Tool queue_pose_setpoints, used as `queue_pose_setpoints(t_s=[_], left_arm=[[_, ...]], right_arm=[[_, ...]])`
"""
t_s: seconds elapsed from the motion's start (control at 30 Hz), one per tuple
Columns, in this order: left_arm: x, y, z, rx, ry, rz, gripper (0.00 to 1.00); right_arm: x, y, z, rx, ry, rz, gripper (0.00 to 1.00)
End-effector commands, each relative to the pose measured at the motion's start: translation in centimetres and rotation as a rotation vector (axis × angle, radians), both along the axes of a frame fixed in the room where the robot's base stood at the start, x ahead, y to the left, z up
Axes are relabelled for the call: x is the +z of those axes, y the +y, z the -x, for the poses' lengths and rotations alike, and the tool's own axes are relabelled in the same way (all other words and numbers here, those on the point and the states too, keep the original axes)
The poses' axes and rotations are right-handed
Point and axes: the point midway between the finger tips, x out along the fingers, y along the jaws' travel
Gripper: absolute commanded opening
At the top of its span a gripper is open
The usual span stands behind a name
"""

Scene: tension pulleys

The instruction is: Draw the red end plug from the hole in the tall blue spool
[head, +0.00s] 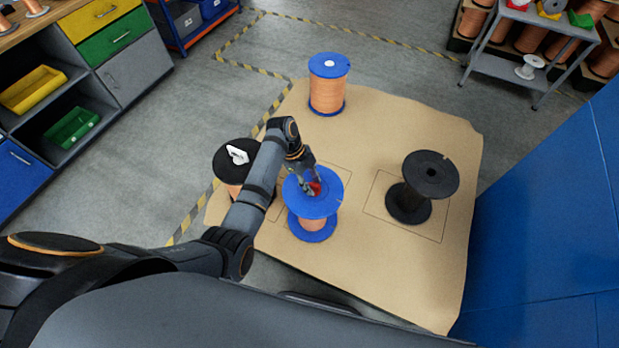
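The tall blue spool (318,207) stands upright near the front middle of the cardboard sheet, with copper wire showing between its flanges. The red end plug (315,188) is a small red patch at the middle of its top flange, partly hidden by my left gripper. My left gripper (310,187) reaches down from above, with its fingertips at the plug. I cannot tell whether the fingers are closed on the plug, or whether the plug is seated in the hole. My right gripper is not in view.
Another blue spool (328,68) with a white centre stands at the back. A black spool (225,160) with a white piece on top stands left, partly behind my arm. A black spool (430,175) with an open hole stands right. Bare cardboard (390,125) lies between them.

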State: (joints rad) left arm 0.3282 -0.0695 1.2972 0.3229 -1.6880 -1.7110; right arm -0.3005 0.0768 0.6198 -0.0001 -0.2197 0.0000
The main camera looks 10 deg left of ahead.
Motion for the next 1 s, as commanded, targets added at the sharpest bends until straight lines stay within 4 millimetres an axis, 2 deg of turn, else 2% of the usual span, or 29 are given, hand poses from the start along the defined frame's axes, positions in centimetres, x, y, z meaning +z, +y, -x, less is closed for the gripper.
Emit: queue_pose_setpoints(t_s=[0.1, 0.13, 0.4, 1.0], left_arm=[[0.02, 0.01, 0.01, 0.000, 0.000, 0.000, 0.38], [0.02, 0.01, 0.01, 0.000, 0.000, 0.000, 0.35], [0.04, 0.03, 0.00, 0.000, 0.000, 0.000, 0.00], [0.77, 0.04, -0.01, 0.000, 0.000, 0.000, 0.00]], right_arm=[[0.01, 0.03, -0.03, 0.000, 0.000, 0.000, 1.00], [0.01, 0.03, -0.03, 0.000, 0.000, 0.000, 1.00], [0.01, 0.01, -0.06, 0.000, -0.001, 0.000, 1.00], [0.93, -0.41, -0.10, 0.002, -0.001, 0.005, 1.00]])
